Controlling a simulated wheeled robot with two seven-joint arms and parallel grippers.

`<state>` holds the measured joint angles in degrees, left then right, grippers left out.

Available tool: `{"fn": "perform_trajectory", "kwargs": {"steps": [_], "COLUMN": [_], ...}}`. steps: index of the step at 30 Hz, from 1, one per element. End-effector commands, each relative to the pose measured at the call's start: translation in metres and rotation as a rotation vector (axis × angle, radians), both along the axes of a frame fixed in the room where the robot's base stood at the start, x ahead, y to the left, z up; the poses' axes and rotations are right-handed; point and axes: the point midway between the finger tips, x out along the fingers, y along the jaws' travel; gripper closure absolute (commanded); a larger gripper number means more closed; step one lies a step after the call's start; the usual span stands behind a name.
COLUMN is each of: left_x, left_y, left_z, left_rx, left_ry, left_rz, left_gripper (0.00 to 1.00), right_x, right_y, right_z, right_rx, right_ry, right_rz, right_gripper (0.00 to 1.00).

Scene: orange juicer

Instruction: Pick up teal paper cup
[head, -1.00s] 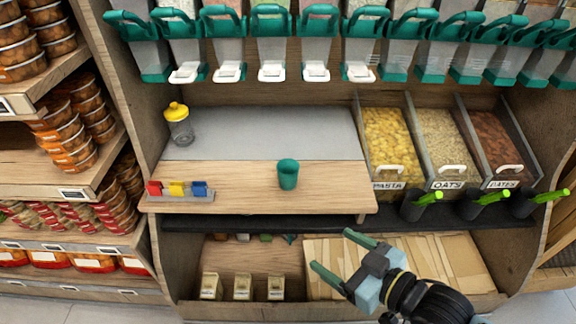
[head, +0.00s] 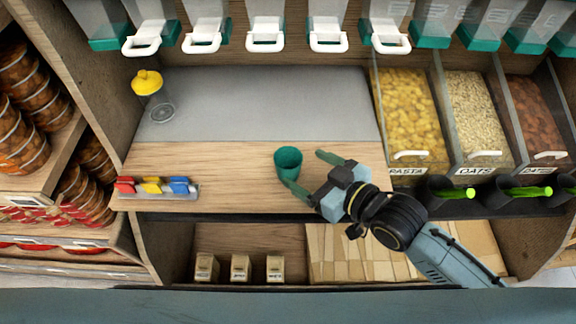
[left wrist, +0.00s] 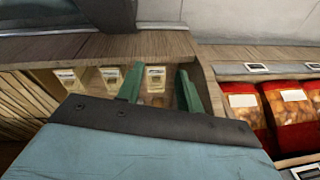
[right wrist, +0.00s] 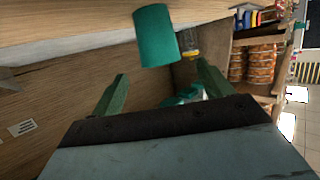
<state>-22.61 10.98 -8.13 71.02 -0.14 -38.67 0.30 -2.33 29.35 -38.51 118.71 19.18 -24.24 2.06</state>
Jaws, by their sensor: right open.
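The teal paper cup (head: 288,161) stands upright on the wooden counter (head: 225,158) in the head view. It also shows in the right wrist view (right wrist: 155,36), ahead of the fingers. My right gripper (head: 308,172) is open at the cup's right side, with one finger near its lower front and the other to its right and behind. I cannot tell whether a finger touches the cup. My left gripper (left wrist: 158,88) is open and empty in the left wrist view, facing the lower shelf with small boxes (left wrist: 110,77). It is not seen in the head view.
A yellow-lidded jar (head: 153,95) stands at the counter's back left. A rack of coloured clips (head: 155,187) lies at the front left. Bins of pasta (head: 415,120) and oats stand right, with dark holders (head: 448,196) before them. Dispensers hang above. The counter's middle is clear.

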Motion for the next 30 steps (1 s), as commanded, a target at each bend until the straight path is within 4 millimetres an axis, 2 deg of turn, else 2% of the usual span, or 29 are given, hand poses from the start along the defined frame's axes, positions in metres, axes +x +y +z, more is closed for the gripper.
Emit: {"fn": "perform_trajectory", "kwargs": {"steps": [10,18,24,30], "left_x": [0.016,0.038,0.044,0.045], "left_y": [-0.002,-0.007,-0.008,-0.008], "left_z": [0.013,0.038,0.049,0.05], "left_rx": [0.0,0.0,0.0,0.0], "left_ry": [-0.015,-0.038,-0.043,-0.044], "left_rz": [0.007,0.016,0.019,0.019], "left_gripper": [0.64,0.64,0.64,0.64], "right_x": [0.016,0.035,0.043,0.044], "right_y": [0.016,0.037,0.045,0.046], "right_z": [-0.008,-0.02,-0.023,-0.023], "right_rx": [0.0,0.002,-0.001,-0.001], "right_ry": [-0.001,-0.001,0.0,0.0], "right_rz": [0.001,0.001,0.001,0.001], "right_gripper": [0.21,0.21,0.21,0.21]}}
